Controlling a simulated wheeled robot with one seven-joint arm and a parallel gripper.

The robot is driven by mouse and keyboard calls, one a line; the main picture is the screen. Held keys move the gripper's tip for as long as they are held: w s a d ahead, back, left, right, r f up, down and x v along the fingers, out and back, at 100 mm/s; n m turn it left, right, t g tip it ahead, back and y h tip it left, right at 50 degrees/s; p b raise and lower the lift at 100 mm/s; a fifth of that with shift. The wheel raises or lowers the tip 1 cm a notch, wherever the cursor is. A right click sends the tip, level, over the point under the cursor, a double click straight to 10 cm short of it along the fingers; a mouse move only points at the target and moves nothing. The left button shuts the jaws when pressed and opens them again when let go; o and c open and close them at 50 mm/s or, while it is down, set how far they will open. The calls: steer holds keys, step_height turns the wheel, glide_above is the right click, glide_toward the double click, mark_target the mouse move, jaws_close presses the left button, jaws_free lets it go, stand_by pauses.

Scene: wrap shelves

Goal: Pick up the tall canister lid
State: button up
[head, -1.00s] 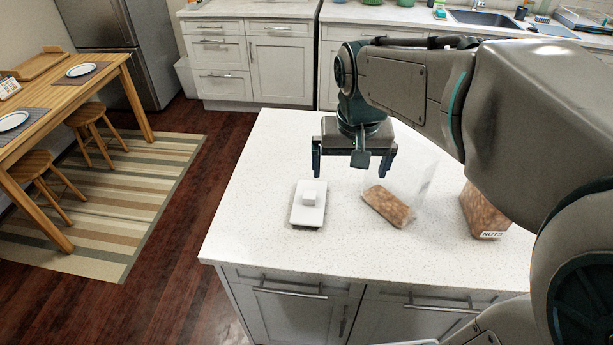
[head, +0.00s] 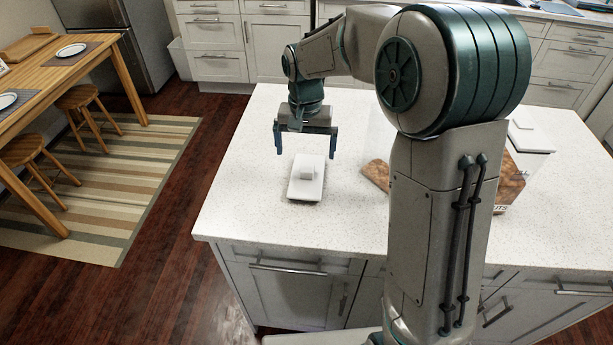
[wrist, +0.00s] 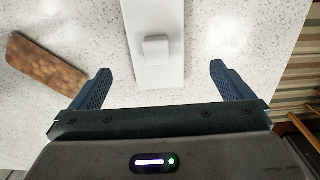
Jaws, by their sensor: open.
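A white rectangular lid (head: 304,190) with a square knob on top lies flat on the white counter. It also shows in the wrist view (wrist: 152,72), at the top middle between the two fingers. My gripper (head: 306,147) points down with its jaws open and empty, above the counter and just behind the lid in the head view. In the wrist view my gripper (wrist: 160,75) has one finger on each side of the lid's line, touching nothing.
A clear canister with brown contents (head: 375,173) stands right of the lid, partly hidden by my arm. Another canister marked NUTS, with a white lid (head: 531,137), stands farther right. The counter (head: 240,190) is clear left of the lid.

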mark_target(307, 167)
steer(key=shift+s+d+f+p, duration=0.1)
steer(key=shift+f+p, duration=0.15)
steer(key=shift+f, duration=1.45)
steer(key=shift+s+d+f+p, duration=0.1)
steer(key=shift+f+p, duration=0.15)
steer(key=shift+f, duration=1.45)
steer(key=c, duration=1.1)
